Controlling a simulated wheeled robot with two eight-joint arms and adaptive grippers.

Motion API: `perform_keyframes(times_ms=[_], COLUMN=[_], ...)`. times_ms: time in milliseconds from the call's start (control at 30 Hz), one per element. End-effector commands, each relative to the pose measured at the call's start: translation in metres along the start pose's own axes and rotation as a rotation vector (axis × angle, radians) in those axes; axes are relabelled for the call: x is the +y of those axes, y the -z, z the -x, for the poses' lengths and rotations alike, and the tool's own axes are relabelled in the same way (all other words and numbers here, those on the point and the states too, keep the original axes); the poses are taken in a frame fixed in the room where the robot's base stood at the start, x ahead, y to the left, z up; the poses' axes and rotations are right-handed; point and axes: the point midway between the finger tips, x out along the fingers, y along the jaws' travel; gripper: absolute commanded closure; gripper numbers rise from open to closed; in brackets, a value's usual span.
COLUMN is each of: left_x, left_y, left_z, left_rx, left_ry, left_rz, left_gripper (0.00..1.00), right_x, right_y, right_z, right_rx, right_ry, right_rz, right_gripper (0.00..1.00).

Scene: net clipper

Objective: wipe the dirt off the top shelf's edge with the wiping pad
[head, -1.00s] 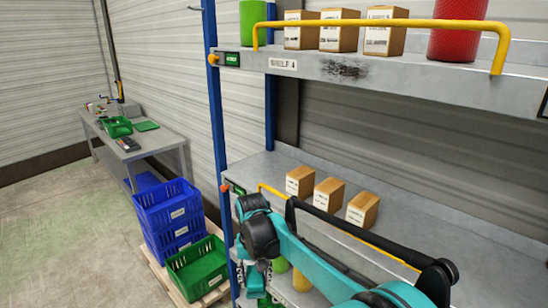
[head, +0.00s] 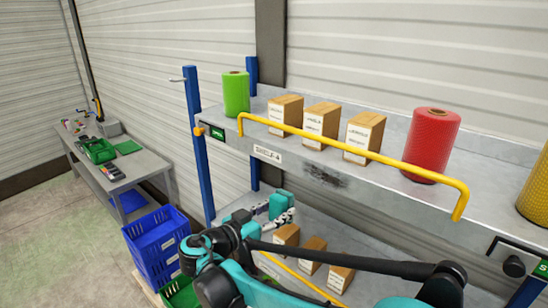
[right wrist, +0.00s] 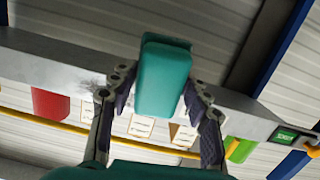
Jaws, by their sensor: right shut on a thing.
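The dark dirt smudge (head: 326,175) is on the front edge of the top shelf (head: 230,140), right of the shelf label. My right gripper (head: 284,215) is shut on the teal wiping pad (head: 281,203), below and left of the smudge in the head view. In the right wrist view, the pad (right wrist: 163,75) sits between the two fingers of the gripper (right wrist: 158,100). The smudge (right wrist: 95,84) shows there beside the left finger, partly hidden. The pad appears apart from the smudge. My left gripper is out of view.
A yellow rail (head: 350,152) runs along the shelf front above the edge. A green roll (head: 236,94), three cartons (head: 322,122) and a red roll (head: 432,145) stand on the top shelf. Cartons (head: 313,250) stand on the shelf below. A blue post (head: 196,150) is at left.

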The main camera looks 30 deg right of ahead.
Motion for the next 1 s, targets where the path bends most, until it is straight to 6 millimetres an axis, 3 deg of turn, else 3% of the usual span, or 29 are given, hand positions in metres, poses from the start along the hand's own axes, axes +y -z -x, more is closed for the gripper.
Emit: perform_keyframes(times_ms=[33, 100, 233, 433, 1000], left_x=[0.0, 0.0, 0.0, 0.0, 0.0], left_y=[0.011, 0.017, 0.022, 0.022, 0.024], left_z=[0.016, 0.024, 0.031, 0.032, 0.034], left_rx=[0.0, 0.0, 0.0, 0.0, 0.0], left_ry=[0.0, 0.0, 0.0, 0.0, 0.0], left_rz=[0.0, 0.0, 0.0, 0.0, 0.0], left_gripper=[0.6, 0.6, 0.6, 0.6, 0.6], right_x=[0.003, 0.004, 0.006, 0.006, 0.006], right_y=[0.029, 0.051, 0.073, 0.08, 0.086], right_z=[0.007, 0.013, 0.021, 0.016, -0.034], right_rx=[0.037, 0.081, 0.126, 0.142, 0.139], right_ry=[-0.001, 0.002, 0.009, 0.012, 0.012], right_rz=[0.0, 0.001, 0.002, 0.004, 0.004], right_gripper=[0.76, 0.76, 0.76, 0.76, 0.76])
